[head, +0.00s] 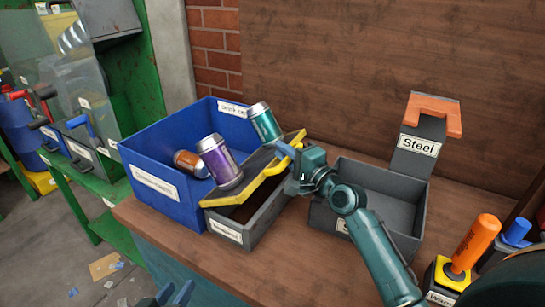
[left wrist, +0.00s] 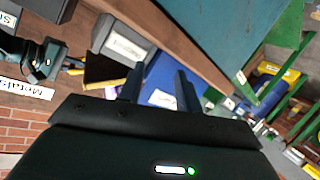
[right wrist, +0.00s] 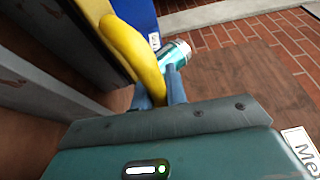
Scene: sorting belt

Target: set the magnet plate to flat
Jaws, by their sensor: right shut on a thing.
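The magnet plate (head: 250,172) is a dark board with yellow edging and a yellow handle (right wrist: 135,55). It lies sloping across the top of a grey box (head: 252,230), its left end lower, near the blue bin. A purple can (head: 218,160) and a teal can (head: 264,122) are at the plate; whether the teal can touches it I cannot tell. My right gripper (head: 294,158) is shut on the handle, which also passes between its fingers in the right wrist view. My left gripper (left wrist: 160,85) is open and empty, low at the front in the head view (head: 174,292).
A blue bin (head: 165,198) holding an orange-brown can (head: 190,163) stands left of the plate. A grey bin (head: 385,175) is to the right, with a post labelled Steel (head: 420,145) behind it. An orange-knobbed control (head: 473,245) stands at the right edge.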

